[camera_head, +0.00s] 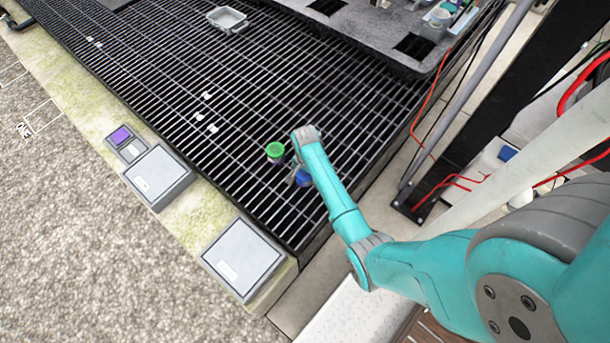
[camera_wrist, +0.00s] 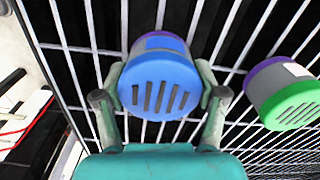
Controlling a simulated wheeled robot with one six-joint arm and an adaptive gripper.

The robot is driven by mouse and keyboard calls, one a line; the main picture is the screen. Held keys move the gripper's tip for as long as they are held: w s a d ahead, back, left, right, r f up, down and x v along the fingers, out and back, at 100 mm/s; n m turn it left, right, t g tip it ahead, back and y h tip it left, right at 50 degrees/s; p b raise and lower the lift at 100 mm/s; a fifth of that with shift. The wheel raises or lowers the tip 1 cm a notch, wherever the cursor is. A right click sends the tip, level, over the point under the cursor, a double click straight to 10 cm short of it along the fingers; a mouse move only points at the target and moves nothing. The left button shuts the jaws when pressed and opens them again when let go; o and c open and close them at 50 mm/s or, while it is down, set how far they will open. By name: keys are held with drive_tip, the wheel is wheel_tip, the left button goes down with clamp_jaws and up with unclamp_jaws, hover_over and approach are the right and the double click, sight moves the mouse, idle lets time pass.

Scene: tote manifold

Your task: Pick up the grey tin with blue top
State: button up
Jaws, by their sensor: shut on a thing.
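The tin with a blue slotted top (camera_wrist: 160,86) stands between the fingers of my gripper (camera_wrist: 160,103) in the wrist view. A finger presses on each side of it, and a purple band shows at its far edge. In the head view its blue top (camera_head: 303,179) shows beside my arm, partly hidden by it. I cannot tell whether it is lifted off the grating. A tin with a green top (camera_wrist: 290,97) and a purple and grey body stands to the right in the wrist view, apart from my gripper. It also shows in the head view (camera_head: 275,150).
The black grating (camera_head: 150,60) is mostly clear, with a few small white pieces (camera_head: 200,116). A grey tray (camera_head: 228,19) lies at the far side. Grey boxes (camera_head: 242,258) line the left edge. A dark platform (camera_head: 360,30) stands at the top right.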

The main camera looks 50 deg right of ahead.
wheel_tip(320, 180, up, 10)
drive_tip(key=shift+f, duration=0.1)
drive_tip(key=w+a+n, duration=0.2)
drive_tip(key=a+n, duration=0.5)
drive_tip(key=a, duration=0.3)
drive_tip(key=w+a+n, duration=0.3)
drive_tip(key=a+n, duration=0.5)
drive_tip(key=a, duration=0.3)
drive_tip(key=shift+a, duration=0.3)
